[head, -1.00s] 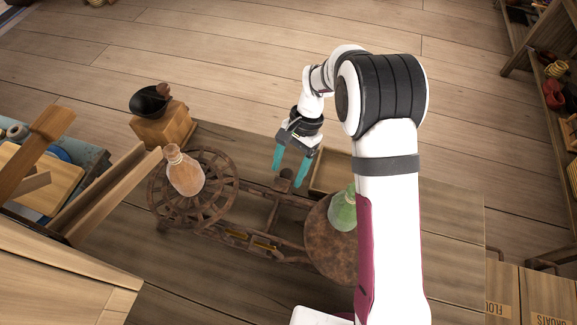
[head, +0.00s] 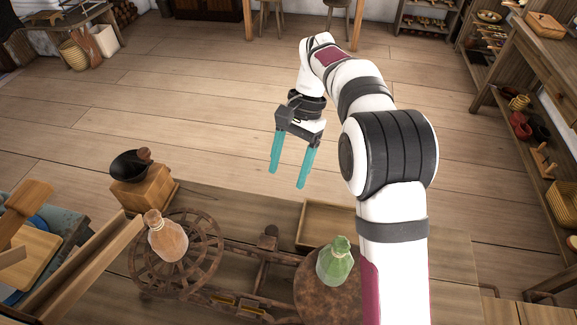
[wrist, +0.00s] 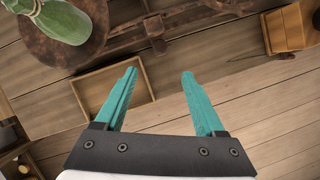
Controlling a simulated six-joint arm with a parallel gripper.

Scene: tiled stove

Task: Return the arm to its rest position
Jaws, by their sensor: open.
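My gripper (head: 290,166) is open and empty, with two teal fingers. In the head view it hangs beyond the far edge of the wooden table, above the floor in the picture. In the wrist view my gripper (wrist: 159,78) has nothing between its fingers. My white arm reaches up from the lower right of the head view and bends forward to the gripper.
A green bottle (head: 335,262) stands on a round rusty plate (head: 318,293). A coffee grinder (head: 147,188) and an open wooden tray (head: 322,218) are near the far edge. Shelves (head: 515,120) line the right.

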